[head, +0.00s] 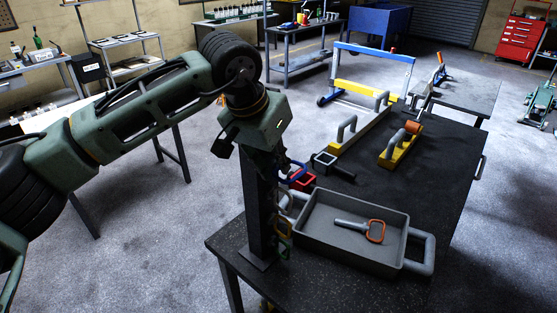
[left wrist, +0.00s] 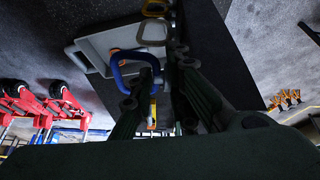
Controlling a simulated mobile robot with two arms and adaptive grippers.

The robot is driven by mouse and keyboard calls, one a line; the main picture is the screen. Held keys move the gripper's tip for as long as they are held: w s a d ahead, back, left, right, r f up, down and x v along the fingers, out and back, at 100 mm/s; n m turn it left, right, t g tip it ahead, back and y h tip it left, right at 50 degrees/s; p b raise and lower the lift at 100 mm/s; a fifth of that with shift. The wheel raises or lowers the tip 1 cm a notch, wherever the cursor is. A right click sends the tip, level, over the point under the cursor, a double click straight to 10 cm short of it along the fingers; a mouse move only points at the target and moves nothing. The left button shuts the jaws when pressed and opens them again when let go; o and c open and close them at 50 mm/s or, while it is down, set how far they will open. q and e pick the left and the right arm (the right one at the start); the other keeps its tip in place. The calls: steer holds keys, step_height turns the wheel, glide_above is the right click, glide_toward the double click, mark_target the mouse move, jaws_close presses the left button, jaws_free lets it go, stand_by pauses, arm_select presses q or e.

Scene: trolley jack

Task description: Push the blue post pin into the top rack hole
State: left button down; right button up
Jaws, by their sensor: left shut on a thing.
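A dark upright post, the rack (head: 258,195), stands on the near left part of the black table. My left gripper (head: 284,163) is shut on this pin, close beside the post. In the left wrist view the blue loop (left wrist: 135,56) sits at my fingers (left wrist: 155,85). The pin's shaft and the top rack hole are hidden, so I cannot tell whether the shaft is in the hole. My right gripper is not in view.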

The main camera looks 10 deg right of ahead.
arm_select(q)
steer(key=c, duration=1.6)
jaws_free()
steer(key=shift+w+r, duration=0.1)
steer(key=shift+r, duration=0.05)
steer(key=shift+a, duration=0.15)
steer(key=shift+r, duration=0.1)
steer(key=shift+s+d+v, duration=0.1)
steer(key=shift+s+v, duration=0.1)
steer(key=shift+v, duration=1.7)
steer(key=shift+s+d+v, duration=0.15)
steer(key=shift+v, duration=1.7)
steer(key=shift+c, duration=0.2)
